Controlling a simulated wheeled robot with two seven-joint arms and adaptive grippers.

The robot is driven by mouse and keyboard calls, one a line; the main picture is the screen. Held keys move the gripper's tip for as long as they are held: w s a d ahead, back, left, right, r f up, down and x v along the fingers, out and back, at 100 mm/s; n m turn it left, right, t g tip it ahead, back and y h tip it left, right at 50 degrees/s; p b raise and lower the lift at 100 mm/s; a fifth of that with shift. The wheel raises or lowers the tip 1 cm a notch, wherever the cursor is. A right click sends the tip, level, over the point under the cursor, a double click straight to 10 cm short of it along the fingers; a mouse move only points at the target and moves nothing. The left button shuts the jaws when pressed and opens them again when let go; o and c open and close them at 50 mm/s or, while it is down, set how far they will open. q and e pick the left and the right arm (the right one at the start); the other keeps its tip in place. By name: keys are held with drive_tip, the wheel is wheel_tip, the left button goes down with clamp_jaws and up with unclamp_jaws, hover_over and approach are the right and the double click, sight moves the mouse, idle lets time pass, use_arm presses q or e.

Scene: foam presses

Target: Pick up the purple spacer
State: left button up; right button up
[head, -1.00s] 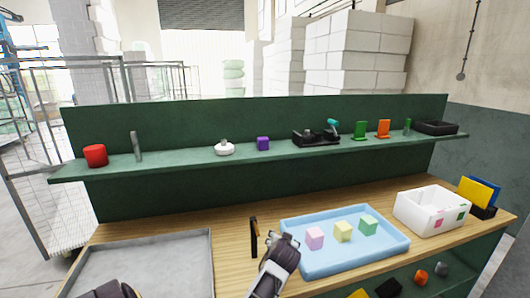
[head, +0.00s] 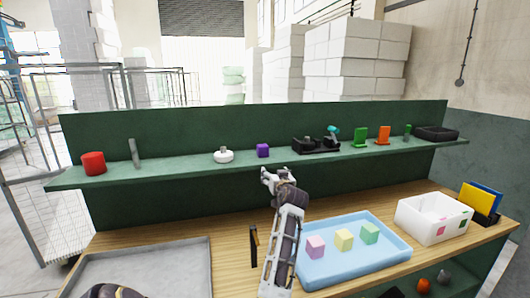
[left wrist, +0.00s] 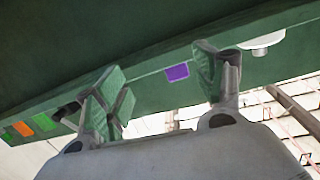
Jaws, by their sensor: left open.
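The purple spacer (head: 263,150) is a small block on the green shelf (head: 190,163), right of a white round part (head: 223,156). My left gripper (head: 270,173) is open, just below and in front of the shelf edge under the spacer in the head view. In the left wrist view the purple spacer (left wrist: 177,72) shows beyond and between the two spread fingers. Nothing is held, and the spacer is apart from the fingers. My right gripper is not in view.
Along the shelf stand a red cylinder (head: 93,163), a grey pin (head: 134,153), a black holder (head: 316,146) and green and orange parts (head: 383,135). Below are a blue tray (head: 345,270) with blocks, a white bin (head: 420,228) and a grey tray (head: 150,262).

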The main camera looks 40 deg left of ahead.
use_arm(q)
wheel_tip(320, 180, up, 7)
drive_tip(key=w+a+n+y, duration=0.1)
drive_tip(key=w+a+n, duration=0.1)
drive_tip(key=shift+a+y, duration=0.4)
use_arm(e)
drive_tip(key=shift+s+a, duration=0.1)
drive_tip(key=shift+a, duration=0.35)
use_arm(q)
drive_tip(key=shift+w+a+r, duration=0.1)
drive_tip(key=shift+w+r, duration=0.1)
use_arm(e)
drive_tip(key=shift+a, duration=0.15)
